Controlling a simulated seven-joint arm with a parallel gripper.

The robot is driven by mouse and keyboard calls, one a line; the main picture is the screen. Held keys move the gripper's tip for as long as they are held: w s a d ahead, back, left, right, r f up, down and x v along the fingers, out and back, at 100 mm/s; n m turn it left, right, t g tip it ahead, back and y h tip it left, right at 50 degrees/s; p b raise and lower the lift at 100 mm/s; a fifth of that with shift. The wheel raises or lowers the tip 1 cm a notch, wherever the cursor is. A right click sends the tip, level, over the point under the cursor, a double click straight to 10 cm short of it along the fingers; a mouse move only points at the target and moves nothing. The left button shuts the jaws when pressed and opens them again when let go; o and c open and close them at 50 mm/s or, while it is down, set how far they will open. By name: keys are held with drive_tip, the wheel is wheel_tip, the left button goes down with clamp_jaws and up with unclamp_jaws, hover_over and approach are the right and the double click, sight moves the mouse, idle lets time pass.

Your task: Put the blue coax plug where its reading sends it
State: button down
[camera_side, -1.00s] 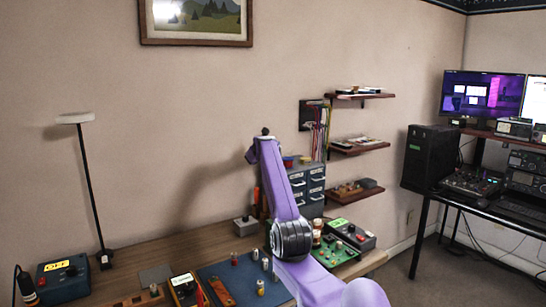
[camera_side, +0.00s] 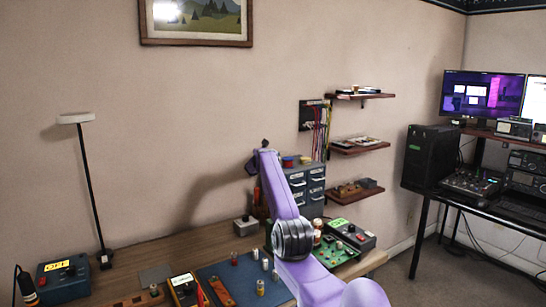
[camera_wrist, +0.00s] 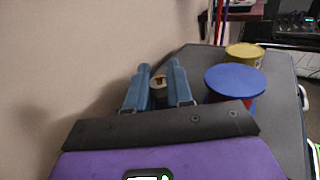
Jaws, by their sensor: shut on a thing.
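My gripper (camera_wrist: 158,88) shows in the wrist view with its two blue fingers shut on a small plug (camera_wrist: 158,82). The gripper is close to the top of the grey drawer cabinet (camera_wrist: 280,75). In the side view my arm hides the gripper and plug. A meter with a lit screen (camera_side: 183,281) stands at the left of the blue mat (camera_side: 215,275).
Several other plugs stand on the mat, one yellow-banded (camera_side: 260,287) and one red-banded (camera_side: 234,258). A blue box marked OFF (camera_side: 62,278) is at left. A green board (camera_side: 338,257) lies right of my arm. Blue-topped (camera_wrist: 235,78) and yellow (camera_wrist: 244,53) spools stand on the cabinet.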

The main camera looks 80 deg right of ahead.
drive_tip(key=c, duration=1)
unclamp_jaws()
drive_tip(key=shift+a+r, duration=0.1)
drive_tip(key=shift+r, duration=0.05)
